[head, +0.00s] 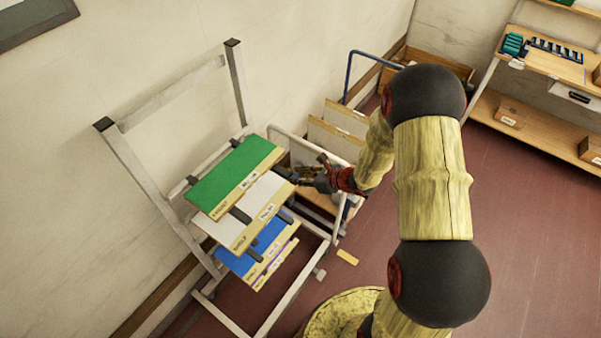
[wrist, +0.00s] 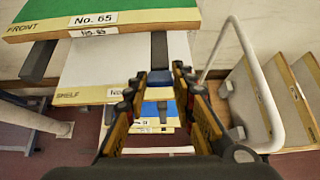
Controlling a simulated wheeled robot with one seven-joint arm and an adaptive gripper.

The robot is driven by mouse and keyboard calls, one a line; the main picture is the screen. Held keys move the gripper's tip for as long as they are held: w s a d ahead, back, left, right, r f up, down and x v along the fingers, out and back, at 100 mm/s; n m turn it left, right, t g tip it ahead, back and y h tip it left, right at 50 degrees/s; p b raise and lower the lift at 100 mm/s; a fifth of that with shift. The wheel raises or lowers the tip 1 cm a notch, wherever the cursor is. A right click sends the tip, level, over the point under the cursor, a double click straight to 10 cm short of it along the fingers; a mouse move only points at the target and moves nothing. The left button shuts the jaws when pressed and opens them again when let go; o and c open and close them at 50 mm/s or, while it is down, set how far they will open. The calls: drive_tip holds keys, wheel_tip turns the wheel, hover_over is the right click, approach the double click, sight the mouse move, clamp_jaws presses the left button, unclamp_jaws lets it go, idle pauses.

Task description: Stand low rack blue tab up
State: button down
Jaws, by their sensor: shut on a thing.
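The rack (head: 240,85) is a pale metal frame against the wall. It bears a green panel (head: 232,175) on top, a white panel below and a blue panel (head: 255,245) lower down. Dark support arms stick out under the panels. My gripper (head: 300,181) is at the rack's right side, beside the white panel. In the wrist view my gripper (wrist: 160,82) is shut on a small blue tab (wrist: 160,77) at the end of a dark arm (wrist: 159,50). The fingers hide much of the tab, and its tilt is hard to tell.
A cart with a white rail (wrist: 262,85) and upright boards (head: 335,128) stands close to the right of my gripper. A yellow piece (head: 347,257) lies on the floor. Shelves (head: 545,65) stand at the far right.

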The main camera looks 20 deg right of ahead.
drive_tip(key=p, duration=0.1)
drive_tip(key=r+g+h+p, duration=0.1)
drive_tip(key=g+p, duration=0.1)
drive_tip(key=p, duration=0.1)
drive_tip(key=shift+w+a+r+h, duration=0.3)
drive_tip(key=shift+w, duration=0.05)
drive_tip(key=g+h+p, duration=0.1)
drive_tip(key=g+p, duration=0.1)
drive_tip(key=p, duration=0.1)
drive_tip(key=shift+w+a+g+h, duration=0.2)
drive_tip(key=shift+w+g+h, duration=0.1)
drive_tip(key=shift+w+h, duration=0.1)
drive_tip(key=shift+f+g+p, duration=0.1)
drive_tip(key=shift+g+p, duration=0.2)
drive_tip(key=shift+p, duration=0.35)
drive_tip(key=c, duration=1.6)
unclamp_jaws()
drive_tip(key=shift+o, duration=0.6)
drive_tip(key=v, duration=1.2)
drive_tip(key=shift+a, duration=0.3)
drive_tip(key=shift+w, duration=0.1)
